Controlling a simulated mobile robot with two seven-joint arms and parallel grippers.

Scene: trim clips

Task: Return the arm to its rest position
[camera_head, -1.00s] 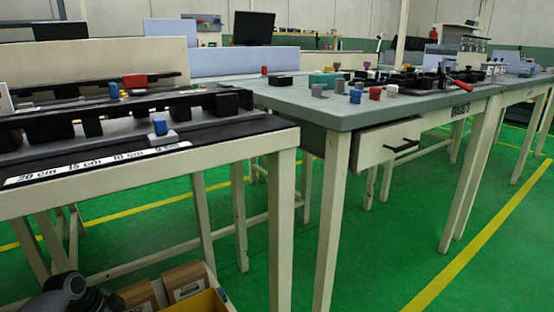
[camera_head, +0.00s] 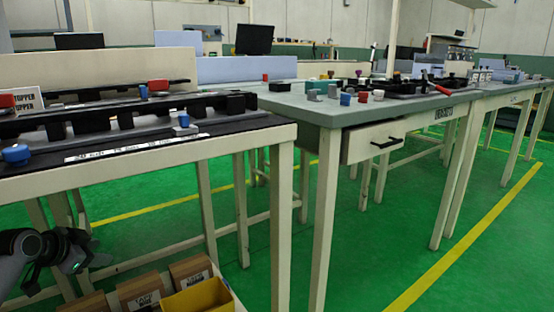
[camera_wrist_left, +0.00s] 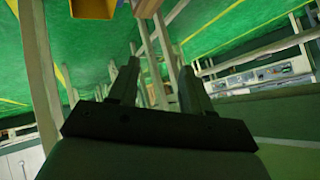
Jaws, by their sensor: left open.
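My left arm comes in at the lower left corner of the head view, low beside the left workbench's legs. Its dark gripper (camera_head: 75,250) is partly cut off and small there. In the left wrist view the two fingers of the left gripper (camera_wrist_left: 160,72) stand apart with nothing between them. Green floor and table legs show beyond the fingers. My right gripper is in neither view.
The left workbench (camera_head: 240,134) carries black rails, a blue-topped clip (camera_head: 16,154) and a red block. A grey table (camera_head: 330,112) with a drawer (camera_head: 372,142) stands at centre. A yellow bin (camera_head: 200,297) and cardboard boxes (camera_head: 140,290) sit low near my arm. Green floor is clear at right.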

